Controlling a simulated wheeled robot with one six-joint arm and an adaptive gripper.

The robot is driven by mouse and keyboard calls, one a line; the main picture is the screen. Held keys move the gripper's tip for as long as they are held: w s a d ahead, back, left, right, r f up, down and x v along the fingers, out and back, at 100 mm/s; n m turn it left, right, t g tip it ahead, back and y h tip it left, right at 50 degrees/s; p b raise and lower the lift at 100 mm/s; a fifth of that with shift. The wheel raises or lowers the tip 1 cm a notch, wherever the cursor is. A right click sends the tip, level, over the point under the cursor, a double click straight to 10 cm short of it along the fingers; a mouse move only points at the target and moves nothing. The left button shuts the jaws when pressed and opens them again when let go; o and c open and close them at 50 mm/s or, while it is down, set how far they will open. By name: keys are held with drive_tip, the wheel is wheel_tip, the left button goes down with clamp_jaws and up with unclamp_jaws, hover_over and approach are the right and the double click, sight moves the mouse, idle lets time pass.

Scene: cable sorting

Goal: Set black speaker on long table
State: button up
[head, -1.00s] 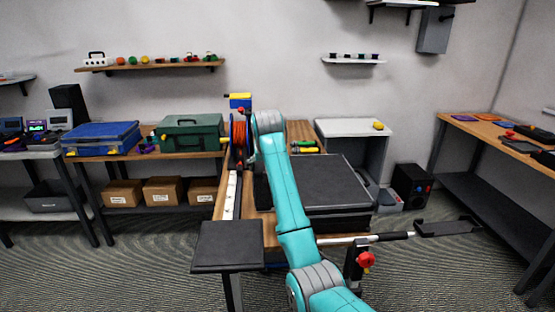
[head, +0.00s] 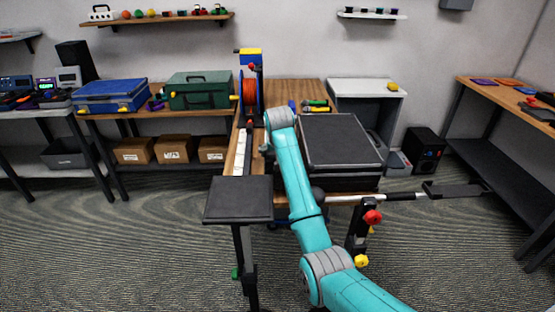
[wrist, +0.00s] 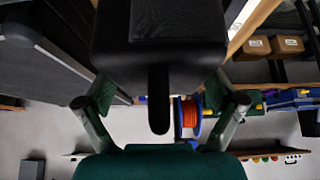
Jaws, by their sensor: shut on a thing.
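My gripper (wrist: 160,108) is shut on a black boxy thing with a greyish panel and a rounded bar, which looks like the black speaker (wrist: 115,45), in the wrist view. In the head view my arm hides the gripper and most or all of what it holds. Another black speaker-like box (head: 76,60) stands at the back left, and a black box with coloured spots (head: 424,150) stands on the floor at the right. A wooden table (head: 295,92) runs away from me in the middle; another long wooden table (head: 510,93) stands at the right.
A large black case (head: 338,140) and an orange cable spool (head: 250,92) occupy the middle table. A black plate on a post (head: 238,200) stands at its near end. Blue (head: 110,92) and green (head: 200,90) toolboxes sit at the left. A rod (head: 400,197) juts right.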

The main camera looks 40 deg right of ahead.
drive_tip(key=shift+f, duration=1.45)
drive_tip(key=o, duration=1.5)
drive_tip(key=shift+f, duration=0.1)
drive_tip(key=shift+c, duration=0.2)
drive_tip(key=v, duration=1.2)
